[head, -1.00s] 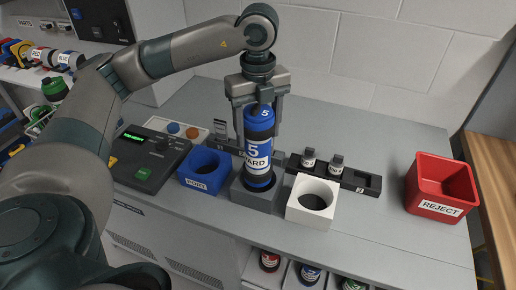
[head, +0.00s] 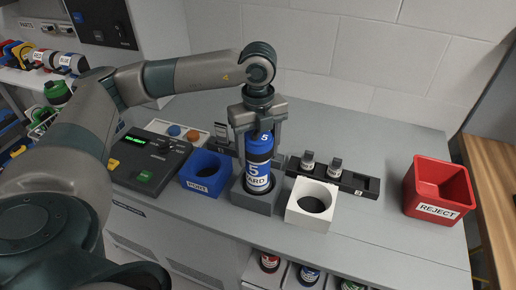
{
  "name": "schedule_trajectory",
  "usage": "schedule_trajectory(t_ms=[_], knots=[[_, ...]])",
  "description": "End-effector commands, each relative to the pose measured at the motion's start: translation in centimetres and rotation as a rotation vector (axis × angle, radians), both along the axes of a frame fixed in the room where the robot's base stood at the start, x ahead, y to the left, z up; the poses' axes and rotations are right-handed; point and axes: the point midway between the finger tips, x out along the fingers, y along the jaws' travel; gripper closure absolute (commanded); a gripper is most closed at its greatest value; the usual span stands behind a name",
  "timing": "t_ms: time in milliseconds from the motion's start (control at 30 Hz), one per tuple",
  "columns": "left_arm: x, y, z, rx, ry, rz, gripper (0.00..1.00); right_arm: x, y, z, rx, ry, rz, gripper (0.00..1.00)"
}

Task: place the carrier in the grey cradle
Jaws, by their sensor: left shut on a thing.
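The carrier (head: 258,170) is a blue and black cylinder with a white label reading "5" and partly hidden lettering. It stands upright with its lower end inside the grey cradle (head: 254,202), between the blue and white holders. My left gripper (head: 259,131) points straight down from above and is shut on the carrier's blue top. The carrier's bottom is hidden by the cradle walls, so I cannot tell whether it rests on the floor of it. My right gripper is out of view.
A blue PORT holder (head: 197,187) stands left of the cradle and a white holder (head: 296,213) right of it. Behind is a black rack (head: 347,181) with two small vials. A red REJECT bin (head: 412,197) stands at the right. A control box (head: 133,171) is at the left.

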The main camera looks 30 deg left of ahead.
Motion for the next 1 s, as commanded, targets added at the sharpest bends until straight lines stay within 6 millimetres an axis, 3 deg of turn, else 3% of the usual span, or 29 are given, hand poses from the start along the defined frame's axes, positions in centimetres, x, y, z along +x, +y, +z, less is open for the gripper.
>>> schedule_trajectory(t_ms=[467, 500, 567, 1000], knots=[[0.09, 0.00, -0.44, -0.001, -0.004, 0.000, 0.84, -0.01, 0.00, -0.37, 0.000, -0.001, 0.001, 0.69], [0.04, 0.00, -0.44, 0.000, -0.001, 0.000, 0.33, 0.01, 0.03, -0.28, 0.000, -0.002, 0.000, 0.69], [0.03, 0.01, -0.43, 0.000, -0.001, 0.000, 0.21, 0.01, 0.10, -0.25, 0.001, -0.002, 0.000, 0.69], [0.03, 0.02, -0.04, 0.000, -0.001, 0.000, 0.21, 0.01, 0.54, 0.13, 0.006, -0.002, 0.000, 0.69]])
